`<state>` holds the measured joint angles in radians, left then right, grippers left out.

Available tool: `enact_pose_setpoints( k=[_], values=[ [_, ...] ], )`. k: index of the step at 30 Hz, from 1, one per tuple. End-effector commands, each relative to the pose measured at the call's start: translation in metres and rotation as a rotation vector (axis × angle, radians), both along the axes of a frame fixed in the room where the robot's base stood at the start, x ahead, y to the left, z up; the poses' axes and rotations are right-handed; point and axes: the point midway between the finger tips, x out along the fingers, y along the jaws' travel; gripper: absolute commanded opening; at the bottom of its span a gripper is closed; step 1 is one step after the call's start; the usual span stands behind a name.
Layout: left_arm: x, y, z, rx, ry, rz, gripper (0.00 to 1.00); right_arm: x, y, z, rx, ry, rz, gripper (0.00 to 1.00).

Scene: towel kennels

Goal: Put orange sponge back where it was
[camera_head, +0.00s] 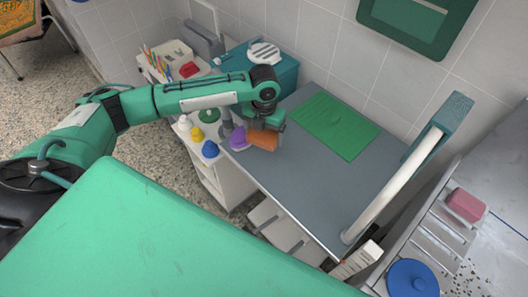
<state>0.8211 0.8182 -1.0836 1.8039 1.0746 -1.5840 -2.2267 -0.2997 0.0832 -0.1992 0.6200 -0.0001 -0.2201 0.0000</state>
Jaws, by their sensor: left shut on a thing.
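An orange sponge (264,139) is at the left end of the grey counter (305,177), close to its front edge. My left gripper (268,124) points down over it and is shut on it. The gripper hides the sponge's upper part, and I cannot tell whether the sponge touches the counter. A purple object (238,138) is just left of the sponge. My right gripper is not in view.
A green mat (335,123) lies behind and right of the sponge. A teal box (285,75) stands behind the gripper. Yellow (197,133) and blue (210,149) objects sit on the white cart at left. A white bar (392,185) rises at right. The counter's middle is bare.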

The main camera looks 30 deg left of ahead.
Motion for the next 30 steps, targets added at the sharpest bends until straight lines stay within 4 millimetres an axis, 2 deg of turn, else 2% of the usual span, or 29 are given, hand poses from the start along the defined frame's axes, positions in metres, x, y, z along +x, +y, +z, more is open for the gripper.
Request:
enact_pose_setpoints(
  k=[3,6,14,18,22,30],
  values=[
    [-0.001,-0.001,-0.030,0.000,0.004,0.001,0.64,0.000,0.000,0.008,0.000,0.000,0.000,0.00],
    [-0.001,0.000,-0.049,0.000,0.002,0.001,0.64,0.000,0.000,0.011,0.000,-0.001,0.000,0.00],
    [0.000,-0.001,-0.075,0.000,0.001,0.001,0.64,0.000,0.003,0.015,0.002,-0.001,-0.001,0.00],
    [-0.001,-0.001,-0.097,0.000,0.003,0.001,0.64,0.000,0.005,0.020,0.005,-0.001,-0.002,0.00],
    [0.000,0.000,-0.109,0.000,0.000,0.001,0.64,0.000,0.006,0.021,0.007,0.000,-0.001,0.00],
    [0.000,0.000,-0.110,0.000,-0.001,0.000,0.64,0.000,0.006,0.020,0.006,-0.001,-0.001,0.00]
  ],
)
